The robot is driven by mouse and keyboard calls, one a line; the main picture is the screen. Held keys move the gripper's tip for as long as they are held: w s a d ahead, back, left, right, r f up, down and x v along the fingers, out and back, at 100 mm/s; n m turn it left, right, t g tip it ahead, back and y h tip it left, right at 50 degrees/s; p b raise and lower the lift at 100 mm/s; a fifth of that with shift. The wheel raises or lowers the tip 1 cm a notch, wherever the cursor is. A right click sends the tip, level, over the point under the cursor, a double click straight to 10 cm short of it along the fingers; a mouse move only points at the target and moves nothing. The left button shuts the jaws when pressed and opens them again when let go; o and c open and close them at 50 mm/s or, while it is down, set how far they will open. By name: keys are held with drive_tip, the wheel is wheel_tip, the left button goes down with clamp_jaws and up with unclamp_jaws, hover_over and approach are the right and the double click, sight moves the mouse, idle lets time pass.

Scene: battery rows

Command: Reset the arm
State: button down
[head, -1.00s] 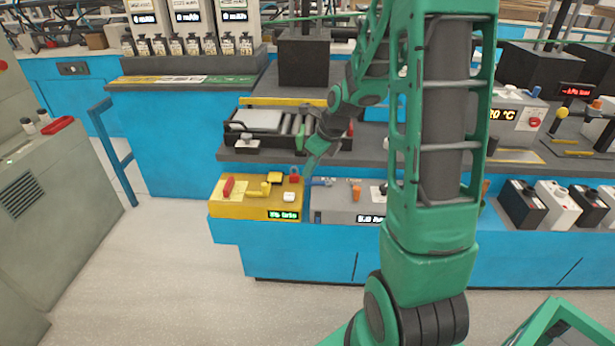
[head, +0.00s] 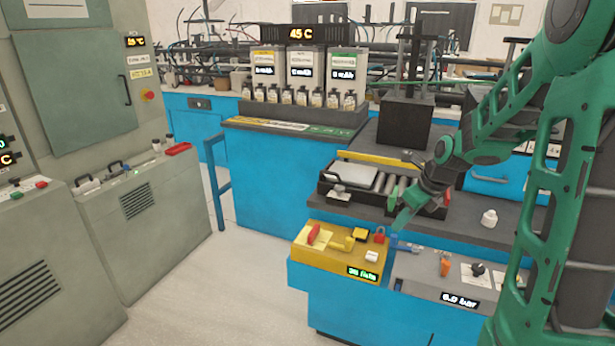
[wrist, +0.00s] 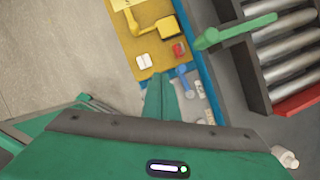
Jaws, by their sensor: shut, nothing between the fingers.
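My green arm comes in from the right side of the head view. My gripper (head: 399,216) hangs over the front of the bench, near the yellow control box and the roller tray. In the wrist view its green fingers (wrist: 162,100) are together with nothing between them. They point toward the edge between the yellow box and the grey bench top. My gripper appears apart from the things below it, though the exact height is hard to tell.
The yellow box (head: 322,257) carries a red lever and switches. The roller tray (head: 348,198) lies behind it. A grey valve panel (head: 430,272) sits to the right, a white bottle (head: 489,218) farther back. Grey cabinets (head: 140,235) stand left; the floor between is clear.

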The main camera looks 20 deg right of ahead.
drive_tip(key=s+a+r+n+g, duration=0.1)
drive_tip(key=s+r+n+g, duration=0.1)
drive_tip(key=s+n, duration=1)
drive_tip(key=s+a+r+n+g+h, duration=0.1)
drive_tip(key=s+r+n+g, duration=0.1)
drive_tip(key=s+n, duration=1.1)
drive_tip(key=s, duration=0.4)
drive_tip(key=shift+s+a+r, duration=0.25)
drive_tip(key=shift+s, duration=0.15)
drive_tip(key=shift+w+f+h, duration=0.25)
drive_tip(key=shift+w+h, duration=0.05)
drive_tip(key=shift+w, duration=0.35)
